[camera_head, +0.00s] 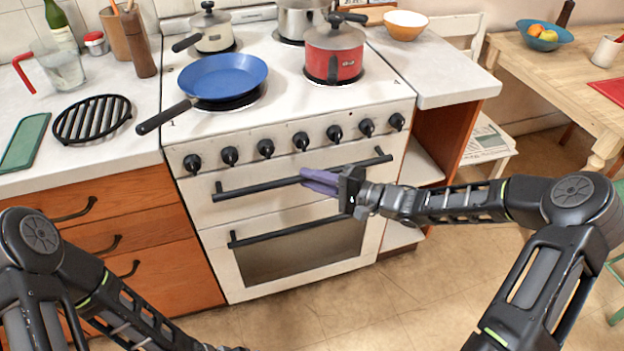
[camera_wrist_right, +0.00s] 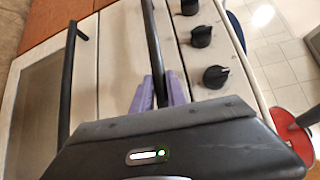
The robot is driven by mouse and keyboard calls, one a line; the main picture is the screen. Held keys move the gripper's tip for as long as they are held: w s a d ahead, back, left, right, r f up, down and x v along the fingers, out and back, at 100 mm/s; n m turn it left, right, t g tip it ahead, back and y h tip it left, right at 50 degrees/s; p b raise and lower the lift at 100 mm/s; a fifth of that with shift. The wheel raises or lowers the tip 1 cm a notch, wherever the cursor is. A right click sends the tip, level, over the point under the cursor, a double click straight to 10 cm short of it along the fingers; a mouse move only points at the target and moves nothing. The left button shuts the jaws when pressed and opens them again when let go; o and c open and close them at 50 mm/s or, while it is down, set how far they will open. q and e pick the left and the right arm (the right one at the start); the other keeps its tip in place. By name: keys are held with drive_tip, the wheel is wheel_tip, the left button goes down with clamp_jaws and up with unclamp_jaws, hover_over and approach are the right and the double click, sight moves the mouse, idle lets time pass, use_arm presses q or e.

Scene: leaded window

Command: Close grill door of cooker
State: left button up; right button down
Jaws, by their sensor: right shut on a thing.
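The white cooker (camera_head: 390,92) stands in the middle of the head view. Its grill door (camera_head: 262,207) is the upper front panel, just under the row of knobs. It looks upright and about level with the front, though a small gap is hard to judge. My right gripper (camera_head: 318,181) has its purple fingers shut on the black grill door handle (camera_head: 255,185), near its middle. In the right wrist view the handle (camera_wrist_right: 150,40) passes between the fingers (camera_wrist_right: 158,92). My left arm is at the lower left; its gripper is out of view.
The oven door (camera_head: 290,252) with its own black handle is below the grill door and looks shut. Several knobs (camera_head: 302,141) sit just above. A blue pan (camera_head: 222,76) and a red pot (camera_head: 334,62) stand on the hob. The floor in front is clear.

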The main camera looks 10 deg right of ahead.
drive_tip(key=shift+s+f, duration=0.15)
drive_tip(key=shift+f, duration=0.3)
drive_tip(key=w+r+p, duration=0.1)
drive_tip(key=p, duration=0.2)
drive_tip(key=shift+r+m+g+p, duration=0.1)
drive_tip(key=shift+m+g+p, duration=0.2)
drive_tip(key=shift+g, duration=0.1)
drive_tip(key=shift+w+h, duration=0.3)
drive_tip(key=shift+h, duration=0.1)
drive_tip(key=c, duration=1.5)
unclamp_jaws()
drive_tip(key=shift+w+a+f, duration=0.1)
drive_tip(key=shift+w+f, duration=0.15)
drive_tip(key=shift+o, duration=0.9)
drive_tip(key=shift+s+r, duration=0.1)
drive_tip(key=v, duration=0.7)
drive_tip(key=shift+s+d, duration=0.25)
drive_tip(key=shift+d, duration=0.1)
